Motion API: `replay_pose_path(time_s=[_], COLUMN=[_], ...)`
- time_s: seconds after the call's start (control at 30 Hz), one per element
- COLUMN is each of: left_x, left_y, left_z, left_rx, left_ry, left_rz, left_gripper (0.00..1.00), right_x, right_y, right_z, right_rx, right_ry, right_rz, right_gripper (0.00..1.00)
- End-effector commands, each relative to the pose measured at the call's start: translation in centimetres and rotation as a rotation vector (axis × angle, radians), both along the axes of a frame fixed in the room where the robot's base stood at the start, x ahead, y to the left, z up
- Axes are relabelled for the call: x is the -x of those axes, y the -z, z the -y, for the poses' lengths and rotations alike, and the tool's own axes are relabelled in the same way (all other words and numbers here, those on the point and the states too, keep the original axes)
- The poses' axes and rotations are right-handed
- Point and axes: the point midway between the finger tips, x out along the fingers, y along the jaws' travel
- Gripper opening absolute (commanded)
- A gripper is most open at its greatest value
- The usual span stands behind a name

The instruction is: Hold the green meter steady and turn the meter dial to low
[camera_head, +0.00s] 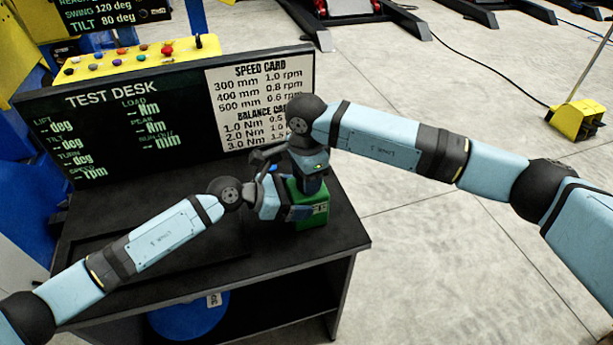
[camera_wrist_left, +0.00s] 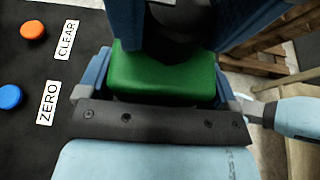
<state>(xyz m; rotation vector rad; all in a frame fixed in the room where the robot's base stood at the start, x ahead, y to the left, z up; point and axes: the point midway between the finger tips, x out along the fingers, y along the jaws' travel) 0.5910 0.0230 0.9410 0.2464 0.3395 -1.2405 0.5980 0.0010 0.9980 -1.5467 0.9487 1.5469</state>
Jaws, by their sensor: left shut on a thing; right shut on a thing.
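The green meter (camera_head: 318,217) stands on the dark test desk near its right front edge. It also shows in the left wrist view (camera_wrist_left: 160,78). My left gripper (camera_head: 290,202) is shut on the meter from the left, with one blue finger on each side in the left wrist view (camera_wrist_left: 162,88). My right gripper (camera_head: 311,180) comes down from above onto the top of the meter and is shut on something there. The meter dial is hidden by the right gripper, so its setting cannot be read.
The desk top (camera_head: 180,240) is mostly clear to the left. Behind it stands a black TEST DESK board (camera_head: 110,135) with a white speed card (camera_head: 262,100). In the left wrist view an orange CLEAR button (camera_wrist_left: 33,30) and a blue ZERO button (camera_wrist_left: 10,96) lie left of the meter.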

Motion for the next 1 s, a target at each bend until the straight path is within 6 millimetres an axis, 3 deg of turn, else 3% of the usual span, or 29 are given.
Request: replay_pose_path(time_s=[0.37, 1.0], left_x=[0.00, -0.02], left_y=[-0.04, -0.03], left_z=[0.01, 0.00], left_rx=[0.001, 0.000], left_ry=[0.000, 0.000], left_rz=[0.000, 0.000], left_gripper=[0.50, 0.50], right_x=[0.00, -0.08], right_y=[-0.03, -0.08], right_z=[0.01, 0.00], right_rx=[0.001, 0.000], right_ry=[0.094, 0.659], right_rz=[0.000, 0.001], right_gripper=[0.20, 0.20])
